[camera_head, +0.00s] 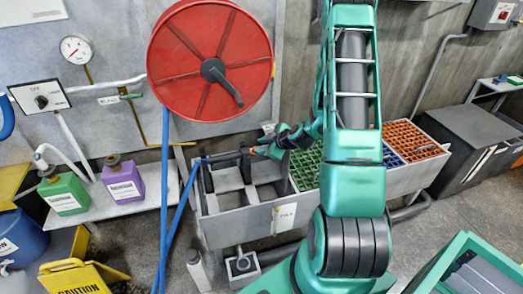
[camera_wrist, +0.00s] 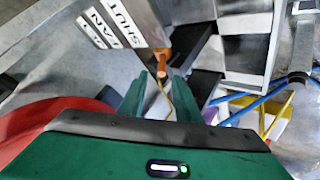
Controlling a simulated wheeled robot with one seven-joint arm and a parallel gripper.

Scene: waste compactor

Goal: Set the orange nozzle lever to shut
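The orange nozzle lever (camera_wrist: 162,62) shows in the wrist view as a small orange piece on a dark nozzle body (camera_wrist: 190,45). A grey plate beside it carries white labels; SHUT (camera_wrist: 121,14) and FAN (camera_wrist: 104,22) can be read, the third is unclear. My gripper (camera_wrist: 166,84) is open, its two green fingers apart with nothing held. The lever is just beyond the fingertips, roughly in line with the gap; I cannot tell whether they touch. In the head view my gripper (camera_head: 268,150) is at the nozzle above the grey bin, and hides most of the lever.
A red hose reel (camera_head: 190,45) with a blue hose (camera_head: 165,190) is on the wall to the left. The grey bin frame (camera_head: 225,232) stands below my gripper, with green and orange gratings (camera_head: 408,137) to the right. Green and purple jugs (camera_head: 122,182) stand on a left shelf.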

